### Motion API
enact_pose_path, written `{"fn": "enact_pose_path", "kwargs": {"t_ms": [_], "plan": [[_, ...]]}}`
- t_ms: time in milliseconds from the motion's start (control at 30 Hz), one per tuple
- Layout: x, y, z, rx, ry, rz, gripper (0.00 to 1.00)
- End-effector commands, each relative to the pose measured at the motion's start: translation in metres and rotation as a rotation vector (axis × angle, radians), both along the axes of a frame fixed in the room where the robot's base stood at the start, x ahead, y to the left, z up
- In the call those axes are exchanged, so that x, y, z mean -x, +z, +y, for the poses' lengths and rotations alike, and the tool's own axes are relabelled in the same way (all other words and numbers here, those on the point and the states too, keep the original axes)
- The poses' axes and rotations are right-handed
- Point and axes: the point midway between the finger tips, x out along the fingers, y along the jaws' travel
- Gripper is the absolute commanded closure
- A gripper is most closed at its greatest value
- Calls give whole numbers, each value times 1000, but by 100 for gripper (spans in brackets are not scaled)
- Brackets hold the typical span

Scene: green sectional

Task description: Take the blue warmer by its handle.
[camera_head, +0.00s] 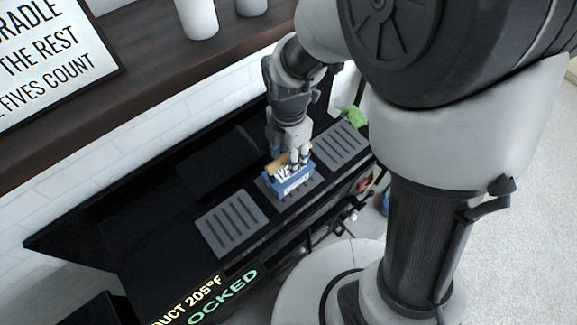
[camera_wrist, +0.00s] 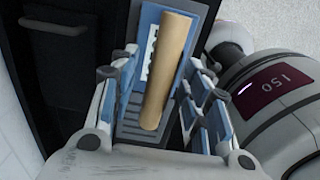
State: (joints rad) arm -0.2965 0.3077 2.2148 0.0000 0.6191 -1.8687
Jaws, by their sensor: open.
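The blue warmer (camera_head: 292,185) stands on the middle grey slotted plate of the black counter in the head view. It has pale lettering on its front and a tan, rod-like handle (camera_head: 277,163) along its top. In the wrist view the handle (camera_wrist: 168,70) runs lengthwise between the fingers, with the blue body (camera_wrist: 197,12) beneath it. My gripper (camera_head: 297,158) is above the warmer, pointing down. In the wrist view my gripper (camera_wrist: 164,100) is open, with a finger on each side of the handle and visible gaps to it. The handle's near end lies close to the palm.
Grey slotted plates lie on both sides, one at left (camera_head: 232,224) and one at right (camera_head: 341,146). A green thing (camera_head: 353,117) sits near the right plate. A dark shelf (camera_head: 150,62) with a sign (camera_head: 45,55) and white cups (camera_head: 197,17) runs behind. The counter's left part is clear.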

Motion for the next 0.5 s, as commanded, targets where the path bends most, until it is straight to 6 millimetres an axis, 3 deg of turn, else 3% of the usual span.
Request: {"fn": "enact_pose_path", "kwargs": {"t_ms": [500], "plan": [[0,1,0,0,0,0,88]]}}
